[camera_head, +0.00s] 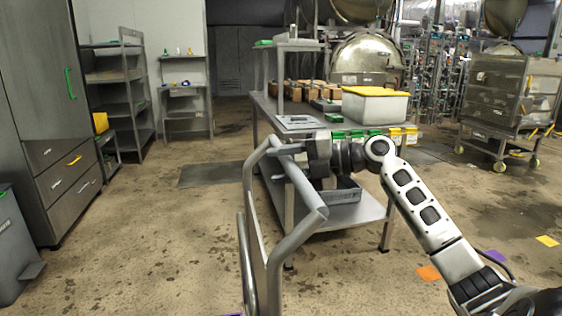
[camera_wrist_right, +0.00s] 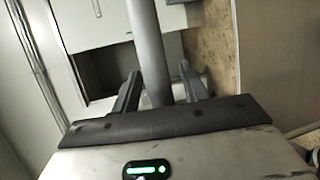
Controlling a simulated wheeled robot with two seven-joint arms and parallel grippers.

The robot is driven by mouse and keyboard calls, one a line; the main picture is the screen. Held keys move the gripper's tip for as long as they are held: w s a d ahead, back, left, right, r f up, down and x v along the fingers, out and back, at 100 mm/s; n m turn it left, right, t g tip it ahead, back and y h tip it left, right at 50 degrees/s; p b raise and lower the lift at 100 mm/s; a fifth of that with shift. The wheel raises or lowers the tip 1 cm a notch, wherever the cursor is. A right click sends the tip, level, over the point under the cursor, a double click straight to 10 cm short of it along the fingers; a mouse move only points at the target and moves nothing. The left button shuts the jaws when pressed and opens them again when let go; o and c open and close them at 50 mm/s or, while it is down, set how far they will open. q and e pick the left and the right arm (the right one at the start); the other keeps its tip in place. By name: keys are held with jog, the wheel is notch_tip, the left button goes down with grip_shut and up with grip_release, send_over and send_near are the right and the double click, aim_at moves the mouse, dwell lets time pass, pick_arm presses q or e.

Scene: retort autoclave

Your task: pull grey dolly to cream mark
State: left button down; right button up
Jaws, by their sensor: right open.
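The grey dolly shows as a grey tubular handle frame (camera_head: 310,215) in the lower middle of the head view; its base is cut off by the lower picture edge. My right gripper (camera_head: 284,149) is at the far end of the handle's top bar. In the right wrist view a grey bar (camera_wrist_right: 148,45) runs between the two spread fingers of my right gripper (camera_wrist_right: 158,76), with gaps at its sides. The fingers are open around the bar, not closed on it. My left gripper is not in view. I cannot make out a cream mark.
A metal workbench (camera_head: 345,220) with a yellow-lidded bin (camera_head: 375,105) stands just beyond the handle. Orange (camera_head: 428,272) and yellow (camera_head: 547,240) marks lie on the floor at right. Drawers (camera_head: 70,185) stand at left. Floor left of the handle is clear.

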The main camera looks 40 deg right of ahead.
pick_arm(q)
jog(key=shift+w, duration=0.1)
pick_arm(e)
jog(key=shift+w+a, duration=0.15)
jog(key=shift+w, duration=0.05)
grip_shut()
pick_arm(q)
jog(key=shift+b, duration=0.4)
pick_arm(e)
jog(key=a, duration=0.1)
jog(key=w+a, duration=0.1)
jog(key=a, duration=0.1)
jog(key=w+a, duration=0.1)
jog(key=shift+w+a+f, duration=0.1)
jog(key=shift+w+a, duration=0.1)
grip_release()
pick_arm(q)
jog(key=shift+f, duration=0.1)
